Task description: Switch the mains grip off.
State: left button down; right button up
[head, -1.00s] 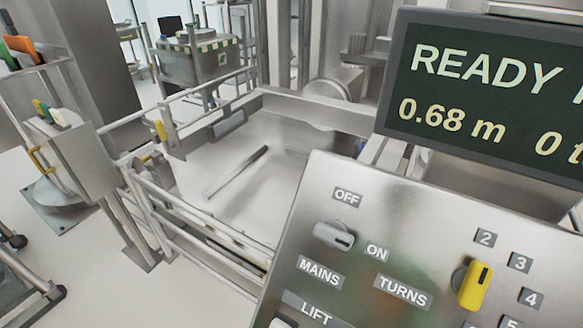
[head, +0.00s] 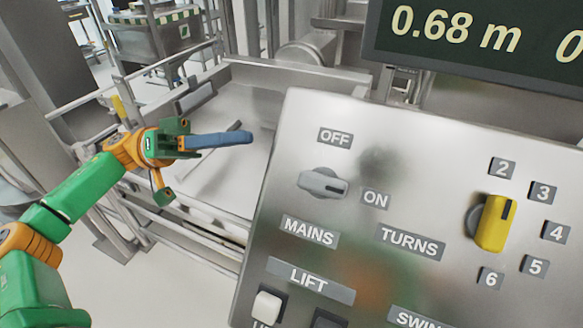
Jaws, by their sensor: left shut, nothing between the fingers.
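The mains grip (head: 322,183) is a grey rotary knob on the sloping metal control panel (head: 400,150). The OFF label (head: 335,137) is above it, the ON label (head: 375,198) at its lower right and the MAINS label (head: 309,232) below. The dark line on the grip is at its right end, on the side of ON. My left gripper (head: 248,137) is shut and empty, with blue fingers pointing right. It is left of the panel, apart from the grip. My right gripper is not in view.
A yellow turns knob (head: 494,223) with number labels is on the panel's right. A white lift switch (head: 267,307) is at the lower left. The display (head: 480,40) reads 0.68 m, partly cut off. Railings (head: 200,222) stand behind my left arm.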

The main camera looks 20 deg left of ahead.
aim_at(322, 184)
pick_arm(q)
jog(key=shift+w, duration=0.1)
jog(key=p+x, duration=0.1)
jog(key=x, duration=0.2)
jog(key=p+x, duration=0.2)
jog(key=x, duration=0.2)
jog(key=p+x, duration=0.2)
jog(key=x, duration=0.1)
jog(key=shift+d+r, duration=0.15)
jog(key=shift+r, duration=0.15)
jog(key=s+f, duration=0.1)
jog(key=f, duration=0.1)
jog(key=shift+s+f, duration=0.35)
jog(key=shift+f, duration=0.05)
jog(key=shift+s+a+f, duration=0.3)
jog(key=shift+s+f, duration=0.15)
jog(key=shift+s, duration=0.05)
jog(key=shift+w+d, duration=0.1)
